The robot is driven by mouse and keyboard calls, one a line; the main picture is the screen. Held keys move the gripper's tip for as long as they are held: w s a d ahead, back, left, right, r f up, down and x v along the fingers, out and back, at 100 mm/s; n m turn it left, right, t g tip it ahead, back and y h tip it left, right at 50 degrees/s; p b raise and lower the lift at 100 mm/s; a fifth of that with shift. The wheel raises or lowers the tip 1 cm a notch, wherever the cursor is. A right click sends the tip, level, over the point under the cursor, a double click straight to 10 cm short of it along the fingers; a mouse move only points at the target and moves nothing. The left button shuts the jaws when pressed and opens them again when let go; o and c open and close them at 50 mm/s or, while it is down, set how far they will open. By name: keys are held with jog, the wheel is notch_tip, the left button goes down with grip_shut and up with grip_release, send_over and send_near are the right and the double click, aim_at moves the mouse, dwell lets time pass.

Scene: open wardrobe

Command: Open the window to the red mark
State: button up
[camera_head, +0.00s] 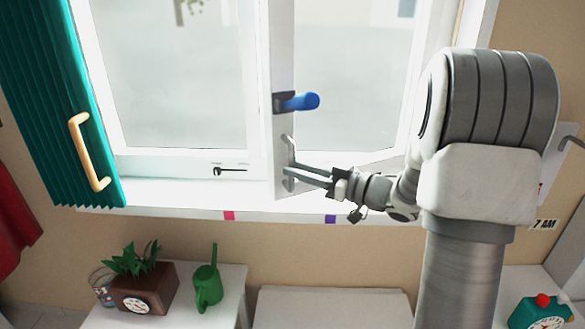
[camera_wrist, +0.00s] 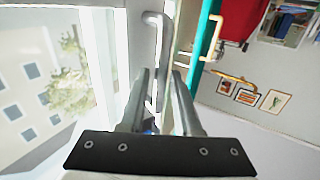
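The window (camera_head: 175,75) has white frames, and its right sash (camera_head: 281,50) stands swung partly inward. A blue handle (camera_head: 300,102) sticks out sideways from the sash edge. Below it is a small grey pull handle (camera_head: 289,150). My gripper (camera_head: 289,174) is at this pull handle, its two fingers apart. In the wrist view my gripper (camera_wrist: 158,75) shows a pale bar (camera_wrist: 154,25) in line with the gap; I cannot tell whether the fingers touch it. The red mark (camera_head: 229,215) is on the sill's front edge, left of the sash. A purple mark (camera_head: 330,219) lies further right.
A green curtain or shutter (camera_head: 45,100) with a yellow handle hangs at left. A low white table holds a potted plant (camera_head: 140,260) and a green watering can (camera_head: 208,285). A green clock (camera_head: 541,312) stands at lower right.

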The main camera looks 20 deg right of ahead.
jog(key=v, duration=1.5)
jog(key=shift+s, duration=0.15)
jog(key=shift+d, duration=0.1)
